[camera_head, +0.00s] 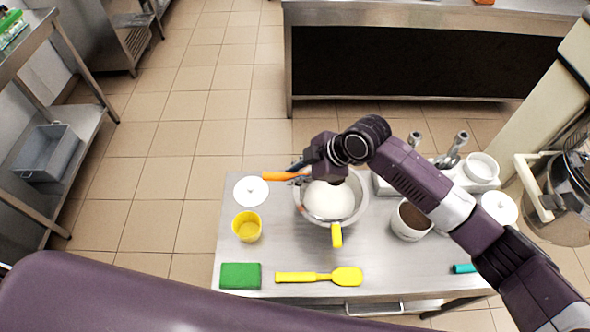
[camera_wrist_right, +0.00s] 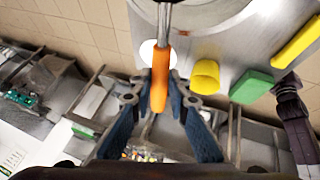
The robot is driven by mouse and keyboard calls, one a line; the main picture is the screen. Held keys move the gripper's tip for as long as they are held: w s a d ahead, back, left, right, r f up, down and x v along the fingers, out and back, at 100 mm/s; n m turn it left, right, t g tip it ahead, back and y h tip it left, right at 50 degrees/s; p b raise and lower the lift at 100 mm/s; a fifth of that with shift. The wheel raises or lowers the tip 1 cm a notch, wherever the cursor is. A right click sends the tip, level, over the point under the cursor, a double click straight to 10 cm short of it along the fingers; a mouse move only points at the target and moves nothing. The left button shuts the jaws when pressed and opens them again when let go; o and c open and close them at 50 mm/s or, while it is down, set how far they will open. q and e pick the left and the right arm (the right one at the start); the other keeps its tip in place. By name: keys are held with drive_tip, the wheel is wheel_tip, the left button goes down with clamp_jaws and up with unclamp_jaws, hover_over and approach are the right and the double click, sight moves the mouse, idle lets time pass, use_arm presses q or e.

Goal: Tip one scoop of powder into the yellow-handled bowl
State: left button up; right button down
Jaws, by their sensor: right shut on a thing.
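The metal bowl (camera_head: 299,208) with the yellow handle (camera_head: 337,235) stands on the steel table and holds a white mass that looks like powder (camera_head: 325,203). My right gripper (camera_head: 312,170) is above the bowl's back left rim, shut on the orange handle (camera_head: 283,176) of a metal-shafted tool, seemingly the scoop. In the right wrist view the orange handle (camera_wrist_right: 159,85) lies between the fingers. The tool's head is hidden, so I cannot tell what it carries. A white tub with brown contents (camera_head: 411,218) stands right of the bowl. My left gripper does not show.
A yellow cup (camera_head: 247,226) and a white lid (camera_head: 251,190) stand left of the bowl. A green sponge (camera_head: 240,276) and a yellow spatula (camera_head: 320,277) lie at the front. A metal tray with white containers (camera_head: 481,167) is at the back right. A machine (camera_head: 560,200) stands beyond the table's right end.

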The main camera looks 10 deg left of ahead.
drive_tip(key=shift+s+d+f+n+t+y+b, duration=0.1)
drive_tip(key=shift+s+f+n+t+y+b, duration=0.45)
drive_tip(key=shift+t+b, duration=2)
drive_tip(key=shift+s+d+f+n+t+y+b, duration=0.1)
drive_tip(key=shift+s+f+n+t+y+b, duration=0.5)
drive_tip(key=shift+b, duration=3.5)
drive_tip(key=shift+w+f+n+t+y+b, duration=0.15)
drive_tip(key=shift+n+t+y+b, duration=0.7)
drive_tip(key=shift+t+b, duration=1.85)
drive_tip(key=shift+s+g+b, duration=0.1)
drive_tip(key=shift+g+b, duration=0.55)
